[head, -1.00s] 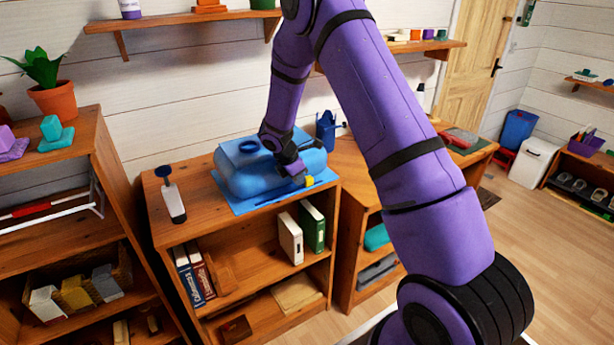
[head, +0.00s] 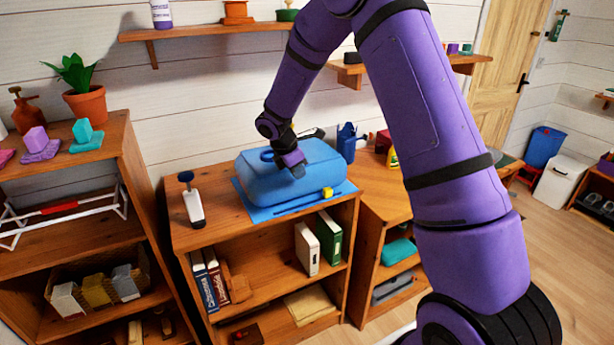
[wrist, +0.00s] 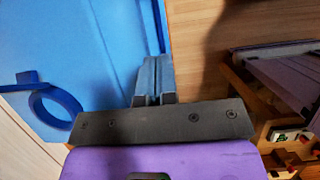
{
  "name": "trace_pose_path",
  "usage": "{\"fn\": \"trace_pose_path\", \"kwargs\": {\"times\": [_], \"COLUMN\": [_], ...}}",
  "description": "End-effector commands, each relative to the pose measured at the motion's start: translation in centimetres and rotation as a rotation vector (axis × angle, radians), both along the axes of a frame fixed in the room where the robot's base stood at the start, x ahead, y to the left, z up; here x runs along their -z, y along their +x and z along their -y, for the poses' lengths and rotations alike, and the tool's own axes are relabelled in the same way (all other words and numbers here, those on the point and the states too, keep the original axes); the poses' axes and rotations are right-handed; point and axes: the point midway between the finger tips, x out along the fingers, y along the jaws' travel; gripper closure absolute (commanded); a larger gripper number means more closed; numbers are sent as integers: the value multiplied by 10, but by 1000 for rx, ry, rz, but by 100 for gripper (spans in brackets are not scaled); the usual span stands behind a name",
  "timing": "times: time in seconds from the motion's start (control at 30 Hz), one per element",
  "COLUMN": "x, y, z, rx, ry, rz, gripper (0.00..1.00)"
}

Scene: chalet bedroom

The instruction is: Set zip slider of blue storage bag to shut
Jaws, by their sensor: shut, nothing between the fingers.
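The blue storage bag (head: 315,158) lies on the wooden cabinet top, a bulging body on a flat blue sheet. A dark zip line runs along its front strip. The yellow zip slider (head: 327,192) sits on that line, toward its right end. My gripper (head: 297,172) is shut and empty over the bag's front side, above and left of the slider, apart from it. In the wrist view its fingertips (wrist: 154,70) are together beside the blue bag (wrist: 75,45); a blue ring (wrist: 55,108) shows on the bag. The slider is not visible there.
A white and dark-blue tool (head: 192,203) stands left of the bag. A blue can-like object (head: 346,142) is behind it at the right. A wall shelf (head: 200,30) hangs above. Books (head: 308,248) fill part of the cabinet below. Wood at the right is partly clear.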

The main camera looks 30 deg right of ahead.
Motion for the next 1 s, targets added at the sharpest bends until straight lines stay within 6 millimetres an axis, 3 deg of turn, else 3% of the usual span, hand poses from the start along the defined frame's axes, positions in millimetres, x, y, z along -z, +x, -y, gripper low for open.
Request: {"fn": "trace_pose_path", "kwargs": {"times": [0.5,0.7,1.0], "x": [86,83,83], "y": [-1,0,0], "z": [35,62,74], "rx": [0,3,0], "ry": [1,1,1], "rz": [-3,0,0], "gripper": [100,100,100]}}
